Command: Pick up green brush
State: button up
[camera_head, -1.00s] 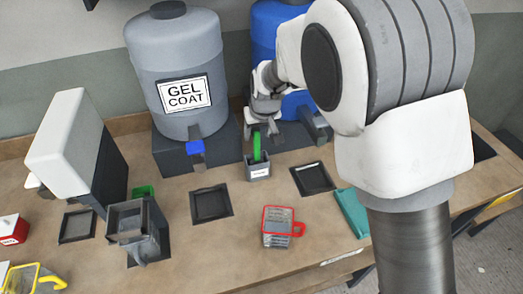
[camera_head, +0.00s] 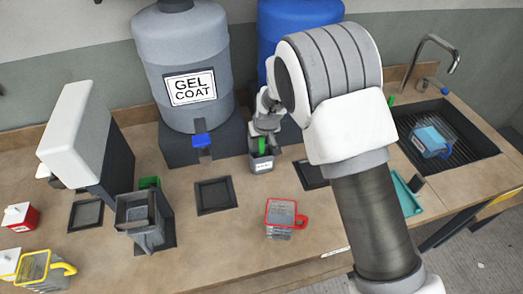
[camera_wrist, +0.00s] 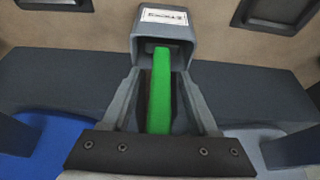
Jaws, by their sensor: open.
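The green brush (camera_head: 262,146) stands upright in a small grey holder (camera_head: 262,164) with a white label, in front of the drum stands. In the wrist view the green brush handle (camera_wrist: 159,95) runs from the grey holder (camera_wrist: 165,25) back between my two fingers. My gripper (camera_wrist: 163,85) is open, one finger on each side of the handle, with visible gaps. In the head view my gripper (camera_head: 264,132) is small and partly hidden at the top of the brush. The brush's lower end is hidden inside the holder.
A grey gel coat drum (camera_head: 185,60) and a blue drum (camera_head: 290,22) stand behind. A red-handled measuring jug (camera_head: 283,219) stands in front. A grey container (camera_head: 140,222), a white block-shaped unit (camera_head: 75,135) and a yellow jug (camera_head: 40,270) are left; a sink (camera_head: 450,145) is right.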

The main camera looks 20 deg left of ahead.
jog(key=shift+c, duration=0.2)
grip_shut()
jog(key=shift+r, duration=0.1)
notch_tip(320, 180, up, 10)
jog(key=b, duration=0.1)
dwell(0.5)
